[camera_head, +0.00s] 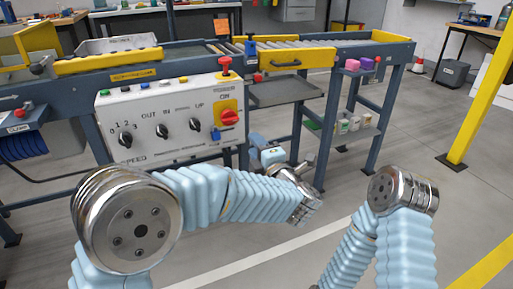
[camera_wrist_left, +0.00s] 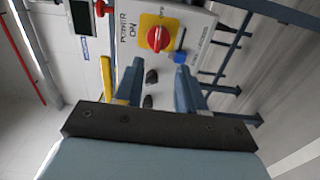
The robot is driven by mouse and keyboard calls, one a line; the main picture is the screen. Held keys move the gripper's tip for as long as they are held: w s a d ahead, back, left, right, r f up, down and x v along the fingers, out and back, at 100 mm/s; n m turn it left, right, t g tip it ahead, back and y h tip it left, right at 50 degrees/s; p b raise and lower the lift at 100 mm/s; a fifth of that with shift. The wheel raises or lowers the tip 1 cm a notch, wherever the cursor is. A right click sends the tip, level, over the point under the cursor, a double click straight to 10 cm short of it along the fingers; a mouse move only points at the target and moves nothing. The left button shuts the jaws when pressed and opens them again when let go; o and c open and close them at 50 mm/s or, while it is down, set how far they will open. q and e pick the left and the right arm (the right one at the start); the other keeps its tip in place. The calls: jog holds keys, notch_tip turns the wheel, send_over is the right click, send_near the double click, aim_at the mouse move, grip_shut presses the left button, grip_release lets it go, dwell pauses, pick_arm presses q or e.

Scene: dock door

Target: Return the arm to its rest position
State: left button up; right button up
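My left arm enters the head view from the left, bends at a silver joint and reaches right, to just below the control panel (camera_head: 170,122). Its light-blue hand (camera_head: 270,156) is near the panel's lower right corner, with the fingers hard to make out. In the left wrist view, the two blue-grey fingers of my left gripper (camera_wrist_left: 159,82) are apart, with nothing held between them. The panel's red rotary switch (camera_wrist_left: 159,38) shows beyond the fingertips, apart from them. My right arm is folded at the lower right of the head view; its gripper is out of view.
A roller conveyor (camera_head: 290,54) on blue legs runs behind the panel. A lower shelf (camera_head: 352,130) holds small containers. A yellow post (camera_head: 483,110) stands at right. Grey floor (camera_head: 385,150) is open between the conveyor legs and the post.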

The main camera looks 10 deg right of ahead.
pick_arm(q)
jog(key=a+f+m+g+h+p, duration=0.25)
jog(key=a+f+m, duration=0.3)
jog(key=f, duration=0.65)
jog(key=a+f+m+g+h+p, duration=0.25)
jog(key=a+f+m+h, duration=0.35)
jog(key=f, duration=0.7)
jog(key=s+a+f+m+g, duration=0.2)
jog(key=s+f+g, duration=0.1)
jog(key=s, duration=0.6)
jog(key=s+a+f+m+g+h+p, duration=0.1)
jog(key=s+a+f+m+g, duration=0.1)
jog(key=s, duration=0.7)
jog(key=s+a+f+m+g+p, duration=0.1)
jog(key=s+a+f+m+g, duration=0.1)
jog(key=s+f+m+g, duration=0.2)
jog(key=s+f+g, duration=0.2)
jog(key=s+f, duration=0.2)
jog(key=s, duration=0.1)
jog(key=shift+a, duration=0.2)
jog(key=shift+a, duration=0.1)
